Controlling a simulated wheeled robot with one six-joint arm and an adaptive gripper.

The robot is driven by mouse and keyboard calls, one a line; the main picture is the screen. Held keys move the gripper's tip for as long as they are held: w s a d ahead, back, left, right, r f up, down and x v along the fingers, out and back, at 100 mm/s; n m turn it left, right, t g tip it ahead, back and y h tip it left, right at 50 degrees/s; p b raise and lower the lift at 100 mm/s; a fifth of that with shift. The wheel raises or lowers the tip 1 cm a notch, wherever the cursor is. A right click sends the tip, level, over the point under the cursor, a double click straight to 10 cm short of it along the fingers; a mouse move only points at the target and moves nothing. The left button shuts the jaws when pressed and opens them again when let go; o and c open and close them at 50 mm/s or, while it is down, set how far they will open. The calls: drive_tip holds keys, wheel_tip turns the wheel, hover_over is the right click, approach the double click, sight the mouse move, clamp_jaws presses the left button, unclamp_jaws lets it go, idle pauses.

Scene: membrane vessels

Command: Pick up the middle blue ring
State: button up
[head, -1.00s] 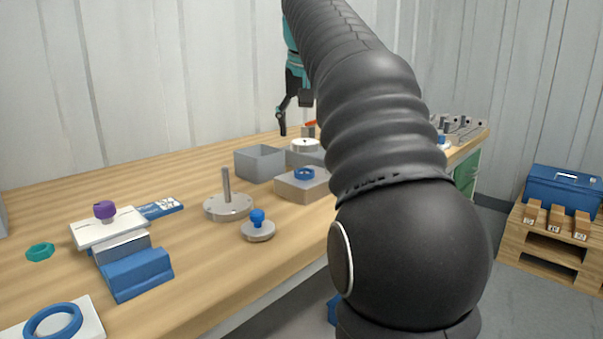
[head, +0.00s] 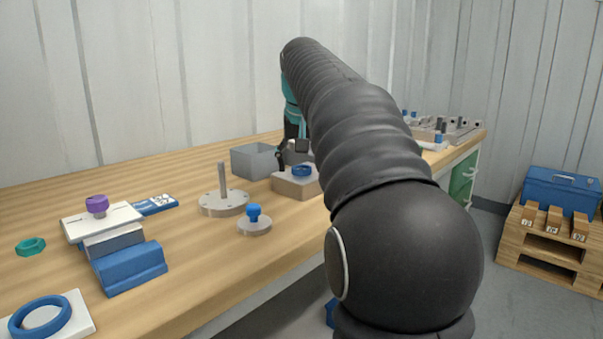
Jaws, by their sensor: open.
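A blue ring (head: 302,170) sits on top of a grey block (head: 292,186) near the middle of the bench. My gripper (head: 291,158) is just behind and above this ring, with its dark fingers apart and nothing seen between them. One finger shows at its left; the rest is partly hidden by my arm. I cannot tell whether a finger touches the ring. A larger blue ring (head: 40,316) lies on a white plate (head: 80,318) at the near left.
A grey open box (head: 255,160) stands left of the gripper. A round flange with a post (head: 222,195) and a blue-knobbed disc (head: 254,222) stand in front. Bare wood lies between.

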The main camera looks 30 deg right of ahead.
sight(302, 171)
drive_tip(key=shift+c, duration=0.2)
drive_tip(key=c, duration=0.8)
drive_tip(key=shift+r, duration=0.15)
drive_tip(key=shift+r, duration=0.55)
wheel_tip(302, 171, up, 3)
drive_tip(key=shift+f+p, duration=0.1)
drive_tip(key=shift+p, duration=0.7)
drive_tip(key=d+r, duration=0.2)
drive_tip(key=d, duration=0.1)
drive_tip(key=s+d+r, duration=0.1)
drive_tip(key=d+r, duration=0.1)
drive_tip(key=d, duration=0.2)
drive_tip(key=d+r+p, duration=0.1)
drive_tip(key=d+r, duration=0.1)
drive_tip(key=d, duration=0.2)
drive_tip(key=shift+s+d+r, duration=0.25)
drive_tip(key=shift+s+r, duration=0.1)
drive_tip(key=shift+r, duration=0.05)
